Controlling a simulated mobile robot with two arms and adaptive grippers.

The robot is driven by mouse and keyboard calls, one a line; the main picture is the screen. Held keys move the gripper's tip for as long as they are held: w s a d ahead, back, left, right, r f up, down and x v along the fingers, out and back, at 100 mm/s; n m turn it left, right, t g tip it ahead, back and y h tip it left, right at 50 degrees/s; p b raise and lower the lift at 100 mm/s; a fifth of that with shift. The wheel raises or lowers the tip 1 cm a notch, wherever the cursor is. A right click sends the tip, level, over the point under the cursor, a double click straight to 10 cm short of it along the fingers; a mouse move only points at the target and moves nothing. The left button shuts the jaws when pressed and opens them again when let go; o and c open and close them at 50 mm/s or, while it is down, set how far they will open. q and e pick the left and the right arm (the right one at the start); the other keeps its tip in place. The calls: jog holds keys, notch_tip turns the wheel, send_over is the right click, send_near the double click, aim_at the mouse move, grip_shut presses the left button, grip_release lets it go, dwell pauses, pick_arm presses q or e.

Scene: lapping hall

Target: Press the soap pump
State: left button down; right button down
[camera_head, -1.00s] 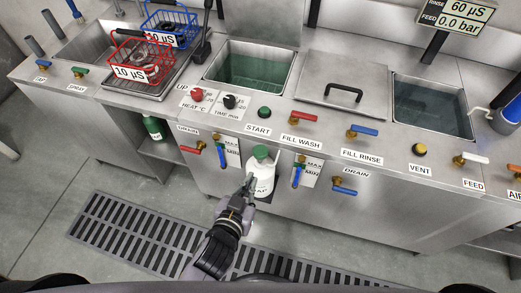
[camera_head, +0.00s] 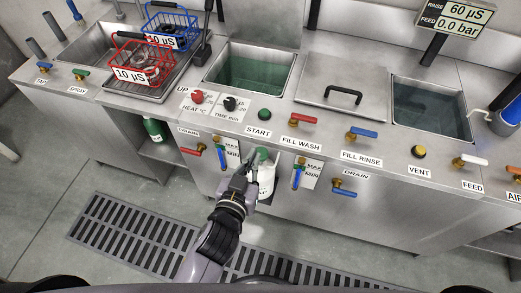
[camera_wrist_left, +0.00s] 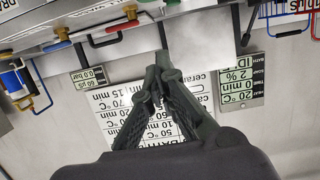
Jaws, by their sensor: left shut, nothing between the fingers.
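The soap bottle (camera_head: 266,180) is white with a green pump top (camera_head: 263,154). It stands upright at the front of the steel counter, below the START label. My left gripper (camera_head: 251,164) is shut and empty. It is at the left of the pump top and partly covers the bottle's left side; I cannot tell whether it touches. In the left wrist view the closed fingertips (camera_wrist_left: 158,77) show against wall signs, and the bottle is not seen there. My right gripper is not in view.
Levers with blue handles (camera_head: 298,176) flank the bottle closely. A red FILL WASH lever (camera_head: 303,119) and a green START button (camera_head: 264,115) are on the counter above it. A floor grate (camera_head: 125,240) lies in front. Another green bottle (camera_head: 153,128) stands on the left shelf.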

pick_arm(q)
send_over(262, 155)
jog(key=shift+s+a+f+p, duration=0.15)
jog(key=shift+s+f+p, duration=0.3)
jog(key=shift+f, duration=0.4)
notch_tip(262, 155, down, 3)
jog(key=shift+s+r, duration=0.1)
jog(key=shift+s, duration=0.05)
jog(key=shift+f, duration=0.55)
notch_tip(262, 155, down, 3)
jog(key=b, duration=0.3)
jog(key=shift+s, duration=0.15)
jog(key=shift+a, duration=0.1)
